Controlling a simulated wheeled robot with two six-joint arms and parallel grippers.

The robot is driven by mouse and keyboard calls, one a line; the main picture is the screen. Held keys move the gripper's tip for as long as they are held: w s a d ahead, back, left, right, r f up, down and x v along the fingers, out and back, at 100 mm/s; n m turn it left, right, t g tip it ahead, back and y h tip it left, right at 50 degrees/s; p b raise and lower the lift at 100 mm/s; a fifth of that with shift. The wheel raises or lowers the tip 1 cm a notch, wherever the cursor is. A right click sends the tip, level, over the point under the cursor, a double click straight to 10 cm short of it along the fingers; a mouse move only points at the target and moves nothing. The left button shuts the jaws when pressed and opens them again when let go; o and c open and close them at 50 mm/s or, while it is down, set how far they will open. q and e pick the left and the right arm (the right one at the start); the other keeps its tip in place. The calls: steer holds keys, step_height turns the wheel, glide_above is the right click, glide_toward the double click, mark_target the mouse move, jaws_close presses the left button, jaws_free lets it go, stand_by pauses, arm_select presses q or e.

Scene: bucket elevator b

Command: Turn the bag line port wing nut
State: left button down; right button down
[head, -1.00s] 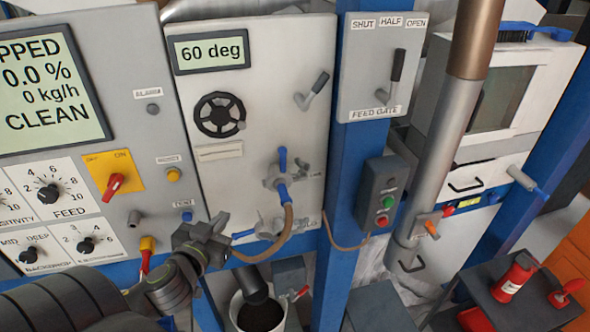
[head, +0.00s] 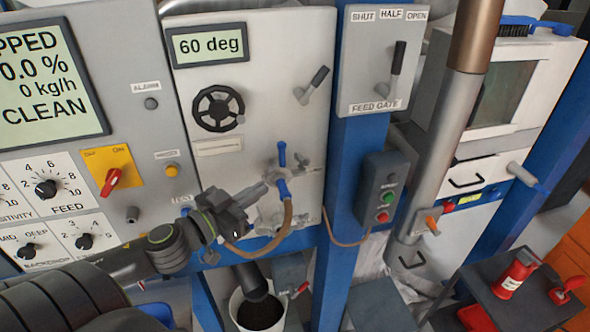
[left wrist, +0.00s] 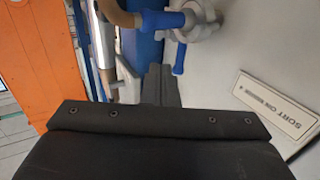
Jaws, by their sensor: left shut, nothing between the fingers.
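Two metal ports sit on the white panel, an upper port (head: 283,172) with blue handles and a lower grey port (head: 272,214). Their labels are too small to read, so I cannot tell which is the bag line port or make out its wing nut surely. A brown hose (head: 284,222) with a blue end (head: 283,190) hangs at the ports. My left gripper (head: 262,188) is shut and empty, just left of the ports, partly covering the lower one. The left wrist view shows my closed fingers (left wrist: 160,85) below a grey fitting (left wrist: 202,18) with blue parts. My right gripper is out of view.
A black handwheel (head: 219,109) is above my gripper. A blue post (head: 345,190) with a green and red button box (head: 385,195) stands to the right. A bucket (head: 262,312) is below. A slanting metal pipe (head: 450,130) is farther right.

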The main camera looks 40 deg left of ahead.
mark_target(305, 161)
arm_select(q)
steer(key=shift+w+d+b, duration=0.15)
steer(key=shift+w+b, duration=0.3)
steer(key=shift+w, duration=0.45)
steer(key=shift+w+d+b, duration=0.2)
steer(key=shift+w+b, duration=0.3)
steer(key=shift+w, duration=0.4)
steer(key=shift+w+d+b, duration=0.15)
steer(key=shift+w+b, duration=0.3)
steer(key=shift+w, duration=0.45)
steer(key=w, duration=0.4)
steer(key=shift+d, duration=0.35)
steer(key=shift+w+d, duration=0.2)
steer(key=shift+w, duration=0.85)
